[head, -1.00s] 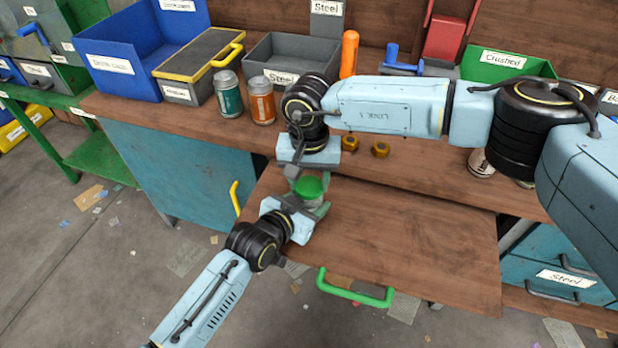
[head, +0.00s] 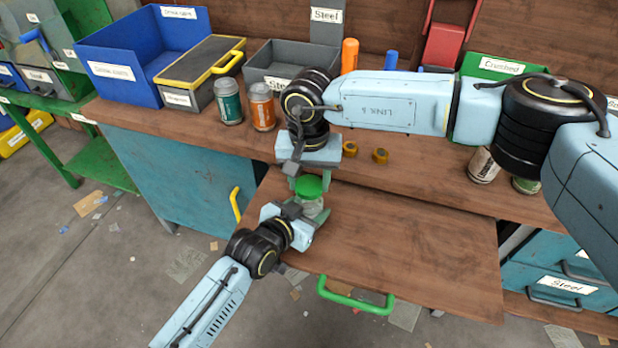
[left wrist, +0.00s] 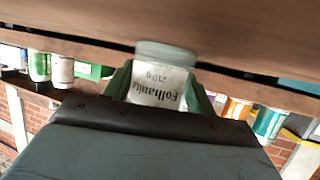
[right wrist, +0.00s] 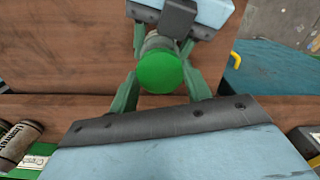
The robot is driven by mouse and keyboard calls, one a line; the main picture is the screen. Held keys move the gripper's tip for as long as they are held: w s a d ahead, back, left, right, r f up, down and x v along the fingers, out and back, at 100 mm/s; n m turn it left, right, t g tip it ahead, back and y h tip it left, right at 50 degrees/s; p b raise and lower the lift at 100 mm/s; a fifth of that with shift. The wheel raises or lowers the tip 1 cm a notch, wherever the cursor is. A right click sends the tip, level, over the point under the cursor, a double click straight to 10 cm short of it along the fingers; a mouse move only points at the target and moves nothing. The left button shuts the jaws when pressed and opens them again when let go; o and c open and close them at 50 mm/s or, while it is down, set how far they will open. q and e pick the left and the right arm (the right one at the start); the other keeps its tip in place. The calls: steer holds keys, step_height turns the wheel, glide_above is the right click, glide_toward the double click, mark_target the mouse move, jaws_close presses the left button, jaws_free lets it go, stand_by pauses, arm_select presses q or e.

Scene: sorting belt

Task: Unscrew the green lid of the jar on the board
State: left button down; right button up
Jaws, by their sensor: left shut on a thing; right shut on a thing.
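A clear glass jar (head: 311,206) with a green lid (head: 310,187) stands over the wooden board (head: 400,235). My left gripper (head: 308,210) is shut on the jar body from the front. In the left wrist view the jar (left wrist: 160,75) shows upside down between the fingers, its white label reading "Folhanita"; the lid is hidden there. My right gripper (right wrist: 160,90) is shut on the lid, one finger at each side, reaching in from behind. In the right wrist view the lid (right wrist: 160,72) covers most of the jar. I cannot tell how far the lid is turned.
Two brown nuts (head: 380,156) lie behind the board. A green handle (head: 354,294) is on the board's front edge. The board's right part is clear.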

mark_target(309, 185)
steer(key=shift+r, duration=2)
arm_select(q)
steer(key=shift+c, duration=2.1)
jaws_free()
steer(key=shift+a, duration=0.1)
